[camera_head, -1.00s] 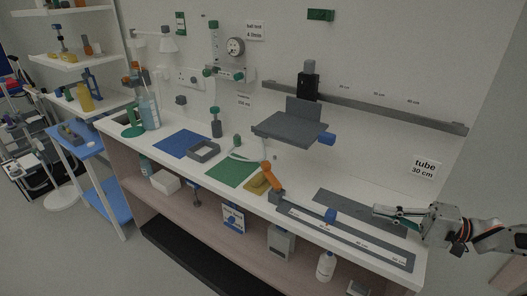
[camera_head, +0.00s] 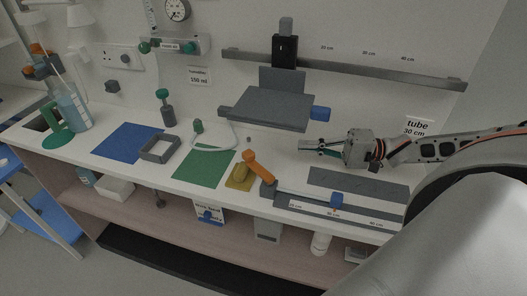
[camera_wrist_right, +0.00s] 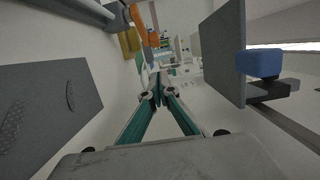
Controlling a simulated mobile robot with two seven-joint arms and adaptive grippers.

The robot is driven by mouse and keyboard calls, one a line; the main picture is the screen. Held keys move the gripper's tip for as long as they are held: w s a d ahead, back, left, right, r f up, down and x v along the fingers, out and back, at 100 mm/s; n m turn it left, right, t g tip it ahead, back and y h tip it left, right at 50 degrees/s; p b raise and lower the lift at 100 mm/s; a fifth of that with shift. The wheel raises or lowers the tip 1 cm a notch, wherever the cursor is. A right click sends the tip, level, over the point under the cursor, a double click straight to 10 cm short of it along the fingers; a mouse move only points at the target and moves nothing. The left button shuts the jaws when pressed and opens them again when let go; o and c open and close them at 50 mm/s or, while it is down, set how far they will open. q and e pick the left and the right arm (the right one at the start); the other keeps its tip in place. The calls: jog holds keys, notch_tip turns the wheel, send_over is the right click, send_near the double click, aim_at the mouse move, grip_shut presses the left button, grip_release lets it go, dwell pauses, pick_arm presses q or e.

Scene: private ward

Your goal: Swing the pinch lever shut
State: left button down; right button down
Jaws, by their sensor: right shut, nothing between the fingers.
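An orange lever (camera_head: 258,167), which looks like the pinch lever, stands tilted up beside a yellow block (camera_head: 240,178) near the counter's front edge. Its lower end meets the end of a grey rail (camera_head: 330,207). The lever (camera_wrist_right: 145,22) and yellow block (camera_wrist_right: 130,40) also show at the top of the right wrist view. My right gripper (camera_head: 302,146) is shut and empty, above the counter to the right of the lever and apart from it. In the wrist view its fingertips (camera_wrist_right: 157,96) meet. My left gripper is not in view.
A grey platform (camera_head: 265,108) with a blue knob (camera_head: 320,113) hangs on a wall rail, close above my right gripper. A blue slider (camera_head: 337,199) sits on the counter rail. A dark grey plate (camera_head: 358,184) and a green mat (camera_head: 205,168) lie flat nearby.

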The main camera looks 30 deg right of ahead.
aim_at(251, 151)
jog(key=b+x, duration=0.2)
jog(key=x, duration=0.5)
jog(key=shift+w+a, duration=0.2)
jog(key=a, duration=0.3)
jog(key=shift+a, duration=0.1)
jog(key=shift+s+a, duration=0.15)
jog(key=shift+a, duration=0.45)
